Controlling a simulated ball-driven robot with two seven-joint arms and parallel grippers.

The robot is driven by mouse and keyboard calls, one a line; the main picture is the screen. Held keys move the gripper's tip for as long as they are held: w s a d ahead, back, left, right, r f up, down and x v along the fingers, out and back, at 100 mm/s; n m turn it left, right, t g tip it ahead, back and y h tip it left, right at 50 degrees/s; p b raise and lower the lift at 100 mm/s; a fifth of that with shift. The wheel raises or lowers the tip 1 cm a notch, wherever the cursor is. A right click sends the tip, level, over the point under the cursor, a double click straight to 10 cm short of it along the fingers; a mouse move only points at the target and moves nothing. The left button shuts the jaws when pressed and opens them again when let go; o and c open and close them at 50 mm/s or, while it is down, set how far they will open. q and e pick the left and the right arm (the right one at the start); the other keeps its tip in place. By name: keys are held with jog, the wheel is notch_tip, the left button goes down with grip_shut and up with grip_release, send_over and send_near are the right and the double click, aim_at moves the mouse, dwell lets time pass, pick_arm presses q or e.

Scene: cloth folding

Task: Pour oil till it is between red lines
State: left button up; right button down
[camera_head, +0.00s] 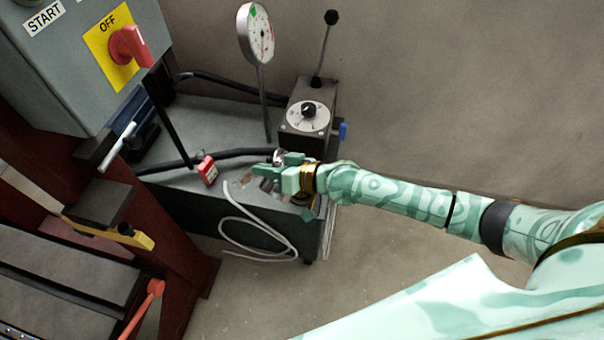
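My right gripper (272,169) reaches in from the right and is over the front right part of the dark machine unit's top (215,125). A small round silvery part (279,156) shows right beside its fingers; I cannot tell whether they touch it. The finger gap is too small to make out. My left gripper is not in view. I cannot make out any oil, oil container or pair of red lines. A round gauge (256,34) with green and red marks stands on a thin stem behind the gripper.
A grey cabinet (60,75) with a red OFF switch (128,45) stands at upper left. A dial box (307,115) with a black-knobbed lever (325,50) is behind my gripper. A red tag (207,169) and a looped white hose (258,222) are near. Floor at right is clear.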

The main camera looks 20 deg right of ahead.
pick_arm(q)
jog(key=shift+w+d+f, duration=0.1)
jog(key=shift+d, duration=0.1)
pick_arm(e)
jog(key=shift+a, duration=0.3)
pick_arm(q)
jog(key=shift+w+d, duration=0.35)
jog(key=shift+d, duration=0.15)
pick_arm(e)
jog(key=shift+w+d+r+m, duration=0.1)
jog(key=shift+d+r+m, duration=0.15)
jog(key=shift+r+m, duration=0.2)
dwell(0.6)
